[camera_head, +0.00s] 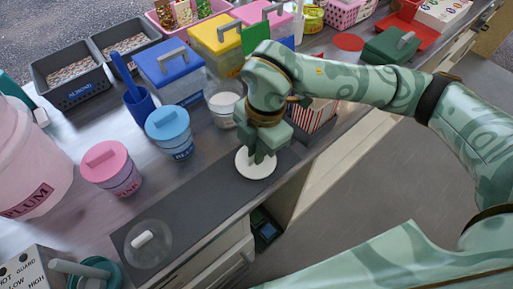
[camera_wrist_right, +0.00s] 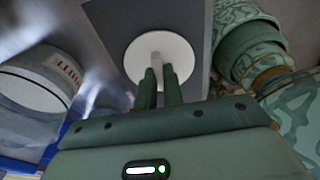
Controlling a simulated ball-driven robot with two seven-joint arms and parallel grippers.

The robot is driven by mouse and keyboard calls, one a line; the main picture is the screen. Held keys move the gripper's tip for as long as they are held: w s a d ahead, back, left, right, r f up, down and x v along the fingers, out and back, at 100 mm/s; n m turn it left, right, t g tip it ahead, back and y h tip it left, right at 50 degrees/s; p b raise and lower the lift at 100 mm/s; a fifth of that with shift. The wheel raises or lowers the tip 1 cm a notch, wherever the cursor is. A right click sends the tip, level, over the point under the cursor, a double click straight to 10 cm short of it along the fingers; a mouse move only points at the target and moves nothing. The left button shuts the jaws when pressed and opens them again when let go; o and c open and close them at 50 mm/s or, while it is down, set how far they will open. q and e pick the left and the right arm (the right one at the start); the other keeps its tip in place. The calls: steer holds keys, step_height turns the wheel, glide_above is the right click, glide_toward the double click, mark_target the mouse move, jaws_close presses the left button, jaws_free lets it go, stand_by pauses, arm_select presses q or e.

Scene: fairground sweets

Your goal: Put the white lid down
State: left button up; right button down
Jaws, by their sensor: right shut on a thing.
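The white lid (camera_head: 243,168) is a round disc with an upright handle. It is at the right end of the dark mat (camera_head: 197,207). My right gripper (camera_head: 262,155) points down over it, and in the right wrist view its fingers (camera_wrist_right: 160,88) are closed on the handle of the lid (camera_wrist_right: 183,52). I cannot tell whether the lid touches the mat or is just above it. The white tub (camera_head: 222,117) stands behind it without a lid; it shows at the left of the wrist view (camera_wrist_right: 35,105). My left gripper is not in view.
Blue (camera_head: 169,133) and pink (camera_head: 112,170) lidded tubs stand left of the lid. A clear lid with a white knob (camera_head: 148,250) lies on the mat's near end. A red striped box (camera_head: 318,115) is just behind my right wrist. The mat's middle is bare.

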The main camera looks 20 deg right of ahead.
steer(key=c, duration=1.5)
jaws_free()
steer(key=shift+f, duration=0.15)
steer(key=r+p, duration=0.1)
steer(key=r, duration=0.3)
steer(key=d+r+p, duration=0.1)
steer(key=r, duration=0.3)
steer(key=r+p, duration=0.1)
steer(key=r, duration=0.3)
steer(key=shift+w+d+r+p, duration=0.15)
steer(key=shift+w+d+p, duration=0.15)
steer(key=shift+d+p, duration=0.05)
